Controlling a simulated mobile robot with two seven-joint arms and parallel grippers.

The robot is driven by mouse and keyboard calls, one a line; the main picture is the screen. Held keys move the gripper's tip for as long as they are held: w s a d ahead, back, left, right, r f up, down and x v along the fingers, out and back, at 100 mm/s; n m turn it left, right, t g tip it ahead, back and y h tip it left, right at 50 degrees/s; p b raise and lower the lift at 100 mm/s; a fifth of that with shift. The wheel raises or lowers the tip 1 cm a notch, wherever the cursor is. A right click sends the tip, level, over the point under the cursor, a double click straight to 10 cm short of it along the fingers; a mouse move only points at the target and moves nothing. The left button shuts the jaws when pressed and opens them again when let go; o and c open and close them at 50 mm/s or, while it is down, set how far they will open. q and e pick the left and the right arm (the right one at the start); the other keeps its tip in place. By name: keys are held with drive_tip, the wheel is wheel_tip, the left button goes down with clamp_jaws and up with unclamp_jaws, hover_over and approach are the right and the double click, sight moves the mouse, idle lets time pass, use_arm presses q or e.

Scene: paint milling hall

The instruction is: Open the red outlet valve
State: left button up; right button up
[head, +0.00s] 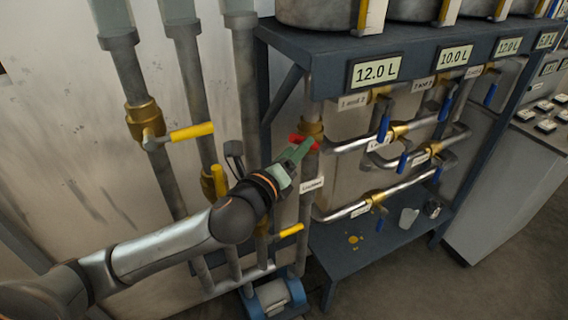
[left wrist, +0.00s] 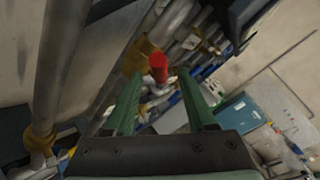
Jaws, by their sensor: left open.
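The red outlet valve handle (head: 296,138) sits on a brass valve body (head: 311,129) on the vertical pipe left of the tank rack. My left gripper (head: 302,150) is at the handle, and its green fingers partly cover it in the head view. In the left wrist view, the red handle (left wrist: 158,68) shows end-on between the tips of the two open green fingers (left wrist: 159,76), with gaps on both sides. No grip on the handle shows. My right gripper is in neither view.
Yellow-handled valves (head: 190,132) sit on pipes to the left, with another yellow handle (head: 291,230) below. Blue-handled valves (head: 384,128) fill the rack at right. A blue lower shelf (head: 335,240) holds a cup (head: 408,217). A control console (head: 520,170) stands far right.

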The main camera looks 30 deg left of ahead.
use_arm(q)
drive_tip(key=shift+s+a+r+b, duration=0.1)
drive_tip(key=shift+s+r+b, duration=0.05)
drive_tip(key=shift+s, duration=1.15)
drive_tip(key=shift+s+r+b, duration=0.1)
drive_tip(key=shift+s+b, duration=0.05)
drive_tip(key=shift+s, duration=1.15)
drive_tip(key=shift+c, duration=0.4)
